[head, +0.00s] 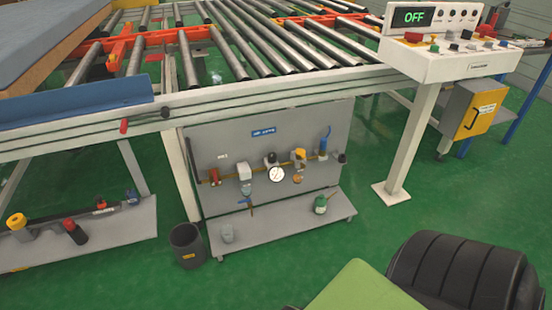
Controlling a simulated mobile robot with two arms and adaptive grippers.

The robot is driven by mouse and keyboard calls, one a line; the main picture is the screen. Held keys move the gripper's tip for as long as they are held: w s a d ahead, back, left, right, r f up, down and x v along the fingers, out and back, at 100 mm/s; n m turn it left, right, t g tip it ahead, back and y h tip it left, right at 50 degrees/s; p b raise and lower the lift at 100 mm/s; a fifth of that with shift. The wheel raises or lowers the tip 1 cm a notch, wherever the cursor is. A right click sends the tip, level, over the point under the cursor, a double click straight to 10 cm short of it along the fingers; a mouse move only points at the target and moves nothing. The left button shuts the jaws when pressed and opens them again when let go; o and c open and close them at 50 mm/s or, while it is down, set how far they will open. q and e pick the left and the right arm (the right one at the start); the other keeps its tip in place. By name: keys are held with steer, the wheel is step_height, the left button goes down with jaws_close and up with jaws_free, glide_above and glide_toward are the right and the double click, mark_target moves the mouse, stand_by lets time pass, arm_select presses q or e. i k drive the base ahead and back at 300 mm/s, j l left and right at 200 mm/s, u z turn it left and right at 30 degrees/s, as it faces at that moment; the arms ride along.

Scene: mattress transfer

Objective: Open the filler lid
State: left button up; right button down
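A grey upright panel (285,122) with a blue label stands under the roller conveyor, near the middle of the head view. A row of air-line fittings runs across it: a red valve (214,176), a white-topped unit with a clear bowl (245,178), a round white gauge (276,174), a yellow-topped unit (299,157) and a blue fitting (323,143). No part is clearly readable as the filler lid at this size, and I cannot tell whether any lid is open. A green bottle (320,204) stands on the shelf (275,228) below. Neither gripper shows.
A roller conveyor (265,50) spans the top, with a mattress (40,40) at left. A control console (450,60) reading OFF stands at right. A dark bin (187,246) and a clear cup (227,233) are low down. Green floor is open right of the panel.

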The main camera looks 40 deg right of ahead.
mark_target(299, 152)
steer(key=z, duration=1.6)
